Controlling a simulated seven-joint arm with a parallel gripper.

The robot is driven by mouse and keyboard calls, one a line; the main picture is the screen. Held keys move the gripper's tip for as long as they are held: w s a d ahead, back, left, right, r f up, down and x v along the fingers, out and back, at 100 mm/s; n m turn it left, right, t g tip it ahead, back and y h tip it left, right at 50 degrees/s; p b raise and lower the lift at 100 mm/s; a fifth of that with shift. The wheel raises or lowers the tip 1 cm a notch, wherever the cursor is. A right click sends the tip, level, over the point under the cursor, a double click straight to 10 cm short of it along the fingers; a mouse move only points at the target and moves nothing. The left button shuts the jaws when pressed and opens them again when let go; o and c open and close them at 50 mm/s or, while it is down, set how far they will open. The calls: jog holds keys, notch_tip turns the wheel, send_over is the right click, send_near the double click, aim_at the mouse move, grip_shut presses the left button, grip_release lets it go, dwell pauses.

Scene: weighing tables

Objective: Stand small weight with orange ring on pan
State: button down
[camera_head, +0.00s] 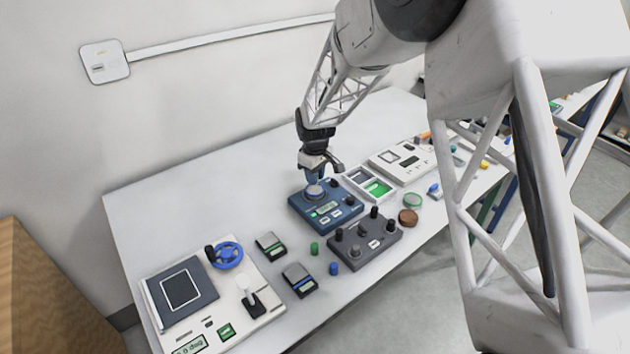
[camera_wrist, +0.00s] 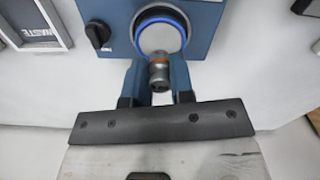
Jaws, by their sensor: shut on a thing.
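The small weight (camera_wrist: 158,75) is a grey metal cylinder with an orange-brown ring near its top. It is between the fingers of my gripper (camera_wrist: 158,82) in the wrist view, and the gripper is shut on it. The round pan (camera_wrist: 160,36) is silver with a blue rim and sits on a blue scale (camera_wrist: 205,30). In the wrist view the weight overlaps the pan's near edge; I cannot tell whether it touches. In the head view my gripper (camera_head: 316,174) is right over the pan (camera_head: 314,191), and the weight is hidden by the fingers.
A dark grey box with knobs (camera_head: 380,248) stands in front of the blue scale (camera_head: 335,217). A waste tray (camera_head: 357,180) is close on its right. The table (camera_head: 190,205) is clear at the back left.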

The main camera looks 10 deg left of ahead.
jog(key=shift+f, duration=1.05)
jog(key=shift+f, duration=0.15)
jog(key=c, duration=1)
grip_release()
jog(key=shift+r, duration=0.2)
jog(key=shift+r, duration=6)
